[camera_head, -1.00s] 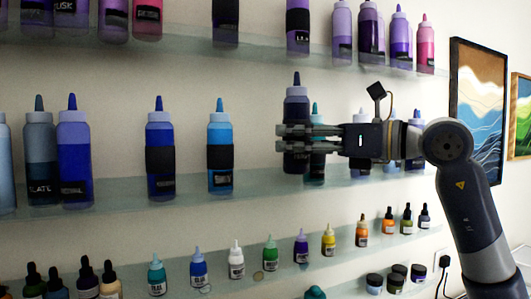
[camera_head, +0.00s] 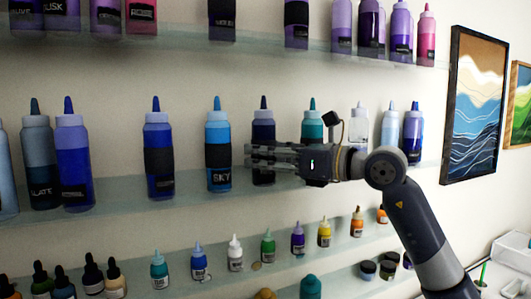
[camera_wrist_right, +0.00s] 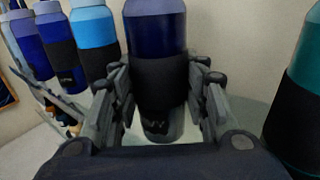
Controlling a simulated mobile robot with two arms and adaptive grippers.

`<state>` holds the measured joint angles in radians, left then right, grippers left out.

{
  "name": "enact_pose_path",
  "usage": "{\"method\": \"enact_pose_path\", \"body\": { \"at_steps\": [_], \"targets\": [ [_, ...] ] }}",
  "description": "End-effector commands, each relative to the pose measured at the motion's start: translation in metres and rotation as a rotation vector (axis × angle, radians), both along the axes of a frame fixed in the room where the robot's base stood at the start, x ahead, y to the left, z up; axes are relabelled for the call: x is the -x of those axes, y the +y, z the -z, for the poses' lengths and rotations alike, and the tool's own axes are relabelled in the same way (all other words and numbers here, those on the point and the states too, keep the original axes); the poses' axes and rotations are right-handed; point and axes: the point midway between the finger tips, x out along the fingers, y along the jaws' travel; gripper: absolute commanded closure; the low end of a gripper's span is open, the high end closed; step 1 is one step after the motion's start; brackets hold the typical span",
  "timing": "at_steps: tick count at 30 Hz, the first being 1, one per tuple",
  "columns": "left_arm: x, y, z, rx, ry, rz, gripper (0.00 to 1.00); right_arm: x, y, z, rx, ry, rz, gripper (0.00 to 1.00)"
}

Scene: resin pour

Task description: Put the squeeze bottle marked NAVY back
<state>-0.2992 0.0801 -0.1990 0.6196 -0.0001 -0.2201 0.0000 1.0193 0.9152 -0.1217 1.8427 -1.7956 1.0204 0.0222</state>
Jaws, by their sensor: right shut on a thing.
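The NAVY squeeze bottle (camera_head: 263,131) is dark blue with a dark band and a dark pointed cap. It is upright at the middle glass shelf, between the blue SKY bottle (camera_head: 218,133) and a teal bottle (camera_head: 312,126). My right gripper (camera_head: 262,156) is shut on it, reaching in from the right across its lower half. In the right wrist view the bottle (camera_wrist_right: 156,30) stands between the fingers, and part of its label shows low down. Its base is near shelf level; I cannot tell if it touches. My left gripper is out of view.
The middle shelf (camera_head: 120,201) also holds several blue bottles at left and paler ones at right. A shelf above carries purple and pink bottles; one below carries small dropper bottles. The teal bottle stands close beside my right gripper. Framed pictures (camera_head: 473,105) hang at right.

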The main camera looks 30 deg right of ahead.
Motion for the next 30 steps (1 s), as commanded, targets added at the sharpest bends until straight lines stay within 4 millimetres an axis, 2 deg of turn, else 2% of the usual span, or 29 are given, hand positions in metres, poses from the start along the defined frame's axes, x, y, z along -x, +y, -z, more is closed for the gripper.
{"method": "enact_pose_path", "body": {
  "at_steps": [10, 11, 13, 26, 30],
  "targets": [
    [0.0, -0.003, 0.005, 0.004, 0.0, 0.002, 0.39, 0.0, 0.0, 0.004, -0.002, -0.003, 0.001, 0.81],
    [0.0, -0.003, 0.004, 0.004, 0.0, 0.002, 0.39, 0.0, 0.0, 0.003, -0.001, -0.001, 0.0, 0.54],
    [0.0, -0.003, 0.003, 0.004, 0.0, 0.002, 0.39, 0.0, 0.0, 0.003, -0.001, -0.001, 0.0, 0.38],
    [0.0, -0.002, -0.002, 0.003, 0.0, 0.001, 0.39, 0.0, 0.0, -0.003, -0.001, -0.002, 0.0, 0.38],
    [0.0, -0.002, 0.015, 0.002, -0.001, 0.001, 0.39, 0.017, -0.012, 0.004, -0.001, -0.003, 0.005, 0.38]
  ]
}}
